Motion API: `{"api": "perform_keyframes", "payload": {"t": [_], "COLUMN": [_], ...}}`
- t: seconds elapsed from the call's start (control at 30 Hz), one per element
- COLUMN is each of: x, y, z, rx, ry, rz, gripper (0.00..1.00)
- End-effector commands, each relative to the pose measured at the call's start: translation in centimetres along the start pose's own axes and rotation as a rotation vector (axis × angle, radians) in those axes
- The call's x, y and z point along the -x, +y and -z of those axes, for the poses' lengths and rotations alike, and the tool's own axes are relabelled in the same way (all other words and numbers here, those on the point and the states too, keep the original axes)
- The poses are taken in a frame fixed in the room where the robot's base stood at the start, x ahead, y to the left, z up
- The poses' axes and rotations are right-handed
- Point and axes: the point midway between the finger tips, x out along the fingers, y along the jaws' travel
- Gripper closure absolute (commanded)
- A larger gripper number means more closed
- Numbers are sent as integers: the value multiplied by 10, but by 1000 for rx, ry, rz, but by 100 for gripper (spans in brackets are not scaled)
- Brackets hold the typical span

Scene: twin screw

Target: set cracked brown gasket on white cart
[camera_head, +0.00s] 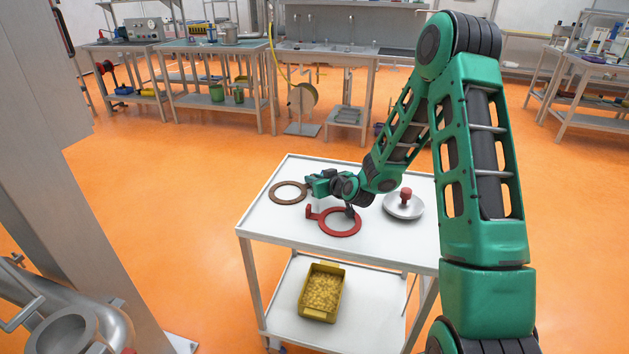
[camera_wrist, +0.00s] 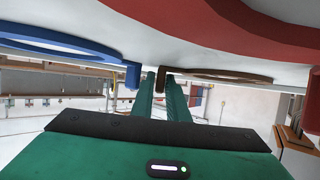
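The brown gasket (camera_head: 289,193), a flat ring, lies at the left of the white cart's top (camera_head: 262,217). No crack can be made out at this size. My gripper (camera_head: 309,183) is low over the cart top, at the ring's right side, pointing left. In the wrist view the brown ring (camera_wrist: 225,76) shows with its upright tab (camera_wrist: 161,78) at my fingertips (camera_wrist: 160,82). The tab appears between the two fingers, with little gap. I cannot tell whether they press on it.
A red ring with a tab (camera_head: 341,235) lies just in front of my gripper. A grey lid with a red knob (camera_head: 404,207) stands to the right. A blue ring (camera_wrist: 60,44) shows only in the wrist view. A yellow bin (camera_head: 322,292) stands on the lower shelf.

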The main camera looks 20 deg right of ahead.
Motion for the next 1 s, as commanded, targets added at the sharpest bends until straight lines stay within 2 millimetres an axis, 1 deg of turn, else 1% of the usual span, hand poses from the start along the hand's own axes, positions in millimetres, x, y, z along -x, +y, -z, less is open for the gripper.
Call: {"api": "perform_keyframes", "payload": {"t": [0.33, 0.43, 0.57, 0.8, 1.0], "x": [1, 9, 29, 78, 107], "y": [0, 1, 1, 3, 3], "z": [2, 1, 2, 1, 2], "rx": [0, 0, 0, -2, -2], "ry": [1, -1, -1, -2, 0], "rz": [-1, -2, -2, -5, -4], "gripper": [83, 83, 83, 83, 83]}}
